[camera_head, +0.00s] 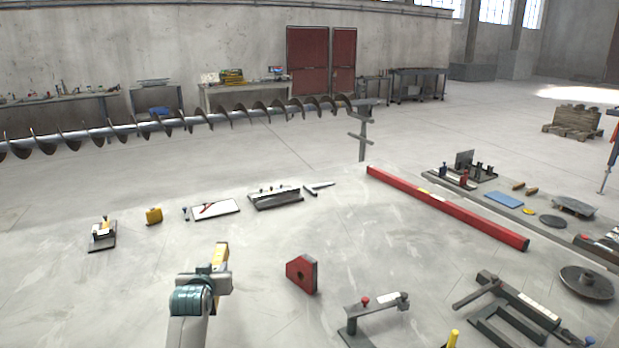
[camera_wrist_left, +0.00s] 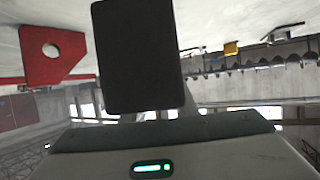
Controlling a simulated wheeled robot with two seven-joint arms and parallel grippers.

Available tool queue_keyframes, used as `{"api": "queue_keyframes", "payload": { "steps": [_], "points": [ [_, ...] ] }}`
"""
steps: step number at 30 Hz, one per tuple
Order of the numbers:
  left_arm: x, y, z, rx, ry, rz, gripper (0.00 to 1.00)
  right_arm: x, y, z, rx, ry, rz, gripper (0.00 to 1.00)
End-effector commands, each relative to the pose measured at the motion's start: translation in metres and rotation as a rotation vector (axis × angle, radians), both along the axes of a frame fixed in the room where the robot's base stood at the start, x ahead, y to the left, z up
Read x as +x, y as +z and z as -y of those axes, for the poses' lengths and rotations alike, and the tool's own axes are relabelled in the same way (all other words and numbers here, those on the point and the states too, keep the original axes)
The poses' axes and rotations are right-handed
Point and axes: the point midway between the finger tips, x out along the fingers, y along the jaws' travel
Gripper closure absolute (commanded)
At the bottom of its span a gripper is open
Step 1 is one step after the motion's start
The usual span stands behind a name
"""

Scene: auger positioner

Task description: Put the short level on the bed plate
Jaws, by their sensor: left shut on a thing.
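Most of that piece is hidden by the gripper. In the left wrist view a dark block (camera_wrist_left: 138,55) stands before the palm; I cannot tell if it is a finger. Several flat plates lie ahead, among them a dark one with a pale top (camera_head: 289,201) and a whitish one (camera_head: 228,207). I cannot tell which is the bed plate. My right gripper is out of view.
A red block with a hole (camera_head: 296,273) stands right of my left gripper; it also shows in the left wrist view (camera_wrist_left: 70,57). A long red beam (camera_head: 450,209) lies beyond. An auger (camera_head: 190,121) spans the back.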

Motion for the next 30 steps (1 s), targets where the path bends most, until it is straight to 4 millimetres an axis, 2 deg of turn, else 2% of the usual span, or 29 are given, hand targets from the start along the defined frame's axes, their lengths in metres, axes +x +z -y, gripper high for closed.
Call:
{"api": "queue_keyframes", "payload": {
  "steps": [8,14,18,24,30],
  "points": [
    [-0.023,0.063,0.027,0.004,-0.031,0.009,1.00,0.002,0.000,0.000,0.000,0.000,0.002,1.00],
    [-0.064,0.123,0.056,0.003,-0.067,0.010,1.00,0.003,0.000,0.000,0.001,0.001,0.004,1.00],
    [-0.102,0.159,0.075,0.002,-0.095,0.010,1.00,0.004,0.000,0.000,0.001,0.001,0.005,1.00],
    [-0.152,0.192,0.096,0.002,-0.130,0.009,1.00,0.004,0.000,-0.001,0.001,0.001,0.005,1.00],
    [-0.181,0.204,0.105,-0.001,-0.149,0.004,1.00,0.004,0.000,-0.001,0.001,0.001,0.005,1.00]
  ]
}}
